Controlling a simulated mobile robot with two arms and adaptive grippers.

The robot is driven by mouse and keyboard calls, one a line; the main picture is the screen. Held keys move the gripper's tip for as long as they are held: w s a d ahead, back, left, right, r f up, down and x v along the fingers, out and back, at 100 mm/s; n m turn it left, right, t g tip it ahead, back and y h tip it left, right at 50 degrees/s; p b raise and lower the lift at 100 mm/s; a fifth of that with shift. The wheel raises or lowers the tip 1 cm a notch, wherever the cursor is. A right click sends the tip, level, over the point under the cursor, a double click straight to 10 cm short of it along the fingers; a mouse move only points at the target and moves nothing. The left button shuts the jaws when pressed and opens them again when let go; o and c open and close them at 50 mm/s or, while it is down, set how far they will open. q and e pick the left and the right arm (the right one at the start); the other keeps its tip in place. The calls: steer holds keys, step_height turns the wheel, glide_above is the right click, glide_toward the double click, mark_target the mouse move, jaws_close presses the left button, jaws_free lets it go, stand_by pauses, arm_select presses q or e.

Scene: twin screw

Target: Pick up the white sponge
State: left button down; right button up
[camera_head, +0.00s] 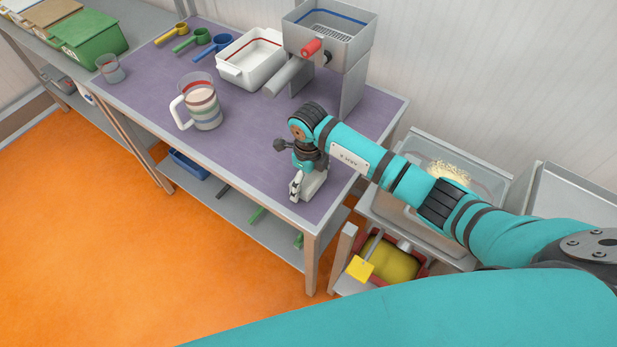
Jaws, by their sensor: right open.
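My right gripper (302,190) points down over the front right part of the purple-topped table (250,165). It is open. A pale, whitish shape shows right at its fingers, low over the tabletop. I cannot tell whether this is the white sponge or part of the gripper. No other white sponge can be made out. My left gripper is not in view.
A striped jug (203,108), a white tub (250,62) and a grey machine (335,40) with a red knob stand further back. Coloured scoops (190,38) lie at the back left. A sink (470,225) is right of the table. The table's front middle is clear.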

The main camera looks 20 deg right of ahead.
mark_target(308, 178)
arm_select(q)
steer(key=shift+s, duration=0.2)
arm_select(e)
steer(key=shift+f, duration=0.1)
steer(key=c, duration=0.5)
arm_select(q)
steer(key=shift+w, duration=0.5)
arm_select(e)
steer(key=shift+c, duration=0.7)
steer(key=shift+r+b, duration=0.4)
steer(key=shift+r, duration=0.25)
step_height(308, 178, up, 2)
steer(key=shift+s+r+b, duration=0.1)
steer(key=shift+s+b, duration=0.05)
steer(key=shift+b, duration=0.4)
arm_select(q)
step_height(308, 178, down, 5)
steer(key=b, duration=0.3)
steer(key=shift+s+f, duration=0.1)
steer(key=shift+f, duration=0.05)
arm_select(e)
steer(key=s+a, duration=0.3)
steer(key=s, duration=0.4)
steer(key=s+a+r, duration=0.1)
steer(key=s+a, duration=0.2)
steer(key=s, duration=0.4)
steer(key=shift+s+r, duration=0.3)
